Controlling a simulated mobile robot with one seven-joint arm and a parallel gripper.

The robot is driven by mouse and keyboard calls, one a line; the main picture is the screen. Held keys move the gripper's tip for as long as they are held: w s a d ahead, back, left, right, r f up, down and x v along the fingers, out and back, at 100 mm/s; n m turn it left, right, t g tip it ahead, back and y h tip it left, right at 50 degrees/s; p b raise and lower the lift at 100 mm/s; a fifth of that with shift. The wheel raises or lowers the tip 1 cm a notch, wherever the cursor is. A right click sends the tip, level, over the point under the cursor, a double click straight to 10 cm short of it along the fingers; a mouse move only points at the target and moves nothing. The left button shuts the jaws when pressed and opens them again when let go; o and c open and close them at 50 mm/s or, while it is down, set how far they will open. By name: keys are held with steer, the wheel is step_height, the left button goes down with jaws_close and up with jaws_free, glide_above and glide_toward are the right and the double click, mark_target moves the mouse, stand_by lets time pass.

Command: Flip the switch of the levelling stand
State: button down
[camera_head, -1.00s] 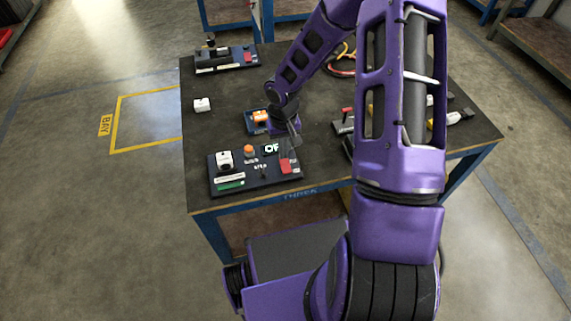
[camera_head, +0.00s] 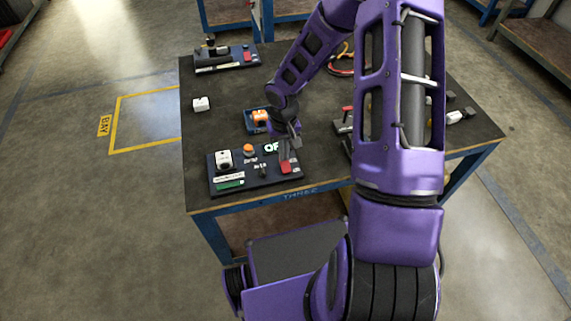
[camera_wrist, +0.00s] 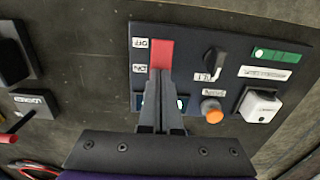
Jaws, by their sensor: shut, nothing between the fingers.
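The levelling stand (camera_head: 237,182) is a dark panel at the near edge of the table. It carries a red switch (camera_head: 286,167), a black tilt knob, an orange button, a green strip, a white block and a lit display partly hidden by my gripper. In the wrist view the red switch (camera_wrist: 161,54) lies beside OFF and ON labels. My gripper (camera_wrist: 160,74) is shut and empty, its tips at the ON-side end of the switch. I cannot tell whether they touch it. The display (camera_head: 271,148) shows green letters starting "OF".
A blue tray (camera_head: 251,127) with an orange item stands just behind the stand. A white block (camera_head: 201,104) is on the left, and another dark panel (camera_head: 226,66) is at the back left. A red-handled device (camera_head: 344,122) stands to the right, partly behind my arm.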

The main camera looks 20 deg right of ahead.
steer(key=shift+f, duration=0.3)
steer(key=shift+r+p, duration=2.5)
steer(key=shift+r, duration=1.05)
